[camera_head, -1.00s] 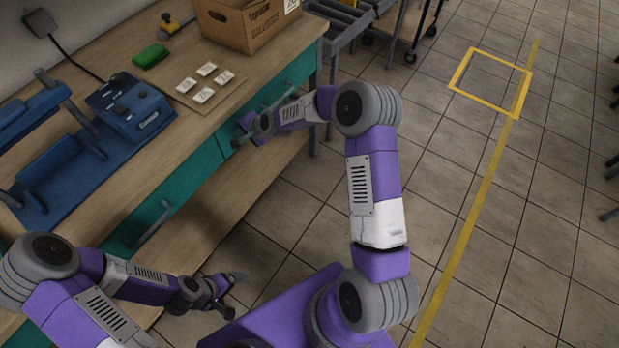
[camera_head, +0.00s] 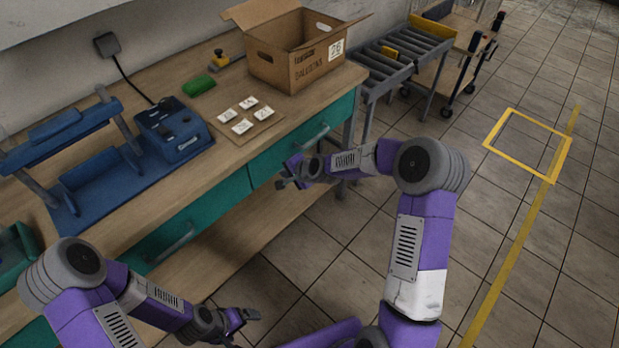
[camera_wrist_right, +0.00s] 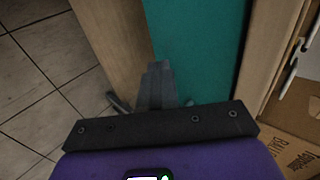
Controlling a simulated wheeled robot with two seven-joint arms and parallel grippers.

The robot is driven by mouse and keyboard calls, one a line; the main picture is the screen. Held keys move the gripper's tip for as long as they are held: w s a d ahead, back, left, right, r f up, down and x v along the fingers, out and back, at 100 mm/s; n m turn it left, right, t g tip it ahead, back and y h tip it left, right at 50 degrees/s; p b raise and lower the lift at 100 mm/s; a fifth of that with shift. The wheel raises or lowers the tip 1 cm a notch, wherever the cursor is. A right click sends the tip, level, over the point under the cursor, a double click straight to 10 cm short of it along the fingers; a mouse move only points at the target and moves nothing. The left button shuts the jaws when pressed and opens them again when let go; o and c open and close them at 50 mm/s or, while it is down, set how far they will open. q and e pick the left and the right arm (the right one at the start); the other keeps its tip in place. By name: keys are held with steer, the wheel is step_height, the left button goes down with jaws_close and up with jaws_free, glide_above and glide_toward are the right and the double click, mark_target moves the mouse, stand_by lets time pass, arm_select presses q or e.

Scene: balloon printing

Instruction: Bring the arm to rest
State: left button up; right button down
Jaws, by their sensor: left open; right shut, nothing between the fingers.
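My right arm (camera_head: 420,235) is purple, grey and white and reaches toward the bench from the right. Its gripper (camera_head: 283,181) is beside the teal drawer front, below the drawer handle (camera_head: 304,142). In the right wrist view the right gripper (camera_wrist_right: 155,84) has its fingers together and empty, in front of a teal panel (camera_wrist_right: 200,45). I cannot tell whether it touches the panel. My left arm (camera_head: 150,298) comes in at the lower left. Its gripper (camera_head: 250,322) is open and empty, low over the floor beside the bench.
A roller conveyor (camera_head: 405,58) stands beyond. The tiled floor (camera_head: 540,260) at right is clear, with a yellow marked square (camera_head: 487,142).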

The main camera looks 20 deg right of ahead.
steer(key=p+v, duration=0.1)
steer(key=v, duration=0.6)
steer(key=shift+r, duration=0.3)
